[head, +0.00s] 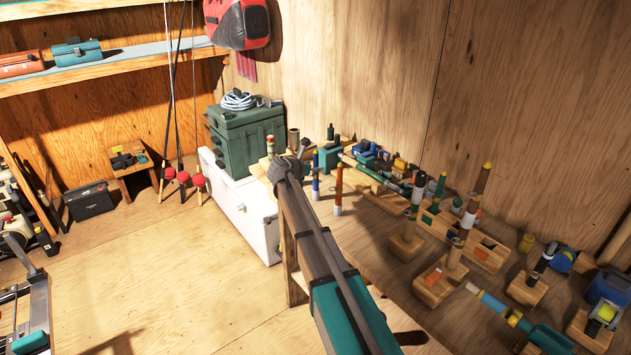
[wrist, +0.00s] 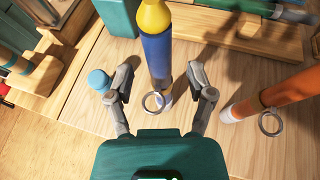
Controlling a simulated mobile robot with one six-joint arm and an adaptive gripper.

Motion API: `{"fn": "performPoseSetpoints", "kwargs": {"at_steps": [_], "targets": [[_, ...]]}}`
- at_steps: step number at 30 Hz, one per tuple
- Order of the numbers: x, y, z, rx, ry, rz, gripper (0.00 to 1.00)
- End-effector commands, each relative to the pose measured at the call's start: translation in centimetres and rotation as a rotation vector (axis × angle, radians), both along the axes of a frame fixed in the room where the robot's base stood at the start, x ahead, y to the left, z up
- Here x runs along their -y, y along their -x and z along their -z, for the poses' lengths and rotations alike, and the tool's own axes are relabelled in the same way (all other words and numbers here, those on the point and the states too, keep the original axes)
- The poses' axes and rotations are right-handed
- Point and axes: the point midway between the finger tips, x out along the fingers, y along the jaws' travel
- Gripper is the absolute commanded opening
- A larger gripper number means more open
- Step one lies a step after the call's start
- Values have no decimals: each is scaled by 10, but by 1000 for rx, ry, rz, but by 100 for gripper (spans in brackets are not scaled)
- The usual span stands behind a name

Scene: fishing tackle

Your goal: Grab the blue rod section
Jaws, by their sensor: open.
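The blue rod section (wrist: 157,58) stands between my fingers in the wrist view. It has a yellow top, a white lower end and a metal ring guide on its near side. My gripper (wrist: 160,78) is open, with one finger on each side of the rod and a visible gap to both.
A small blue-capped piece (wrist: 99,80) lies just left of my left finger. Wooden blocks (wrist: 240,33) and a teal box (wrist: 117,16) are beyond the rod. The bench's right side (head: 405,246) is crowded with stands and rods. A green case (head: 247,136) is at the left.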

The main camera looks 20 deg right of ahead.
Motion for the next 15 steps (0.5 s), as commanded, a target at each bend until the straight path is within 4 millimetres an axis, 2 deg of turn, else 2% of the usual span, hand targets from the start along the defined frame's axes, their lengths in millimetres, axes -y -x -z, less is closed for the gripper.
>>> {"fn": "performPoseSetpoints", "kwargs": {"at_steps": [6, 15], "targets": [[13, -12, 8, 0, -1, 0, 69], [14, -12, 7, 1, -1, 0, 69]]}}
